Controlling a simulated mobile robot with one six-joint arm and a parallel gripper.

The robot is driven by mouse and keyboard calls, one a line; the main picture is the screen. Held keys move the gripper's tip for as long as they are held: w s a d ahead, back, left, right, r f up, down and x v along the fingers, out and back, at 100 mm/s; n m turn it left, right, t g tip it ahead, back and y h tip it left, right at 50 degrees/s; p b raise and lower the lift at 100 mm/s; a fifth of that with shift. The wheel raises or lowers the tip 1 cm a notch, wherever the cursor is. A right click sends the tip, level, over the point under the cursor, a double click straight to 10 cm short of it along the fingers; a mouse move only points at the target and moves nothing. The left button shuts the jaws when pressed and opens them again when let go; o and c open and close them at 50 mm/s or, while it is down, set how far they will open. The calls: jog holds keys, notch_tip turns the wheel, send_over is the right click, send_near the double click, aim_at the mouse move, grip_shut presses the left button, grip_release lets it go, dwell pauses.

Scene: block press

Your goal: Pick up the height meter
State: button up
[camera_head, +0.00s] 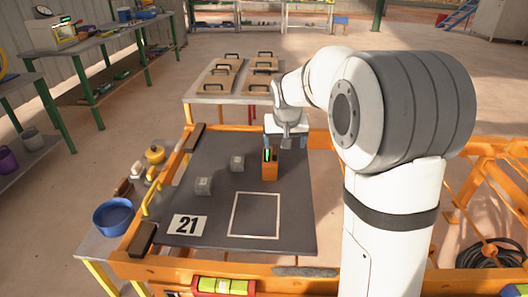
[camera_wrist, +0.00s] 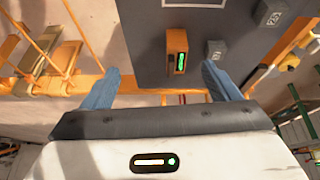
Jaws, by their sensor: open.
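The height meter, which I take to be the small orange box with a lit green display (camera_head: 270,170), stands on the dark work surface (camera_head: 285,215). In the wrist view the orange box (camera_wrist: 173,44) shows ahead of and between the finger lines, apart from both fingers. My gripper (camera_head: 287,140) is open and empty, just behind and to the right of the box in the head view. Its two blue fingers are spread wide in the wrist view (camera_wrist: 162,76). The box's underside is hidden.
Two grey blocks (camera_head: 203,186) (camera_head: 237,162) stand left of the orange box. An orange frame (camera_head: 230,268) borders the surface. A blue bowl (camera_head: 113,217) sits outside, left.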

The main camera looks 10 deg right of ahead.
jog(key=t+b, duration=0.2)
jog(key=b, duration=0.1)
send_near(270, 153)
jog(key=shift+s+a+f+m, duration=0.1)
jog(key=shift+a+f+m, duration=0.1)
jog(key=shift+m, duration=0.2)
jog(key=x, duration=0.9)
jog(key=shift+d, duration=0.35)
jog(key=shift+c, duration=0.2)
jog(key=shift+r, duration=0.1)
jog(key=c, duration=1.4)
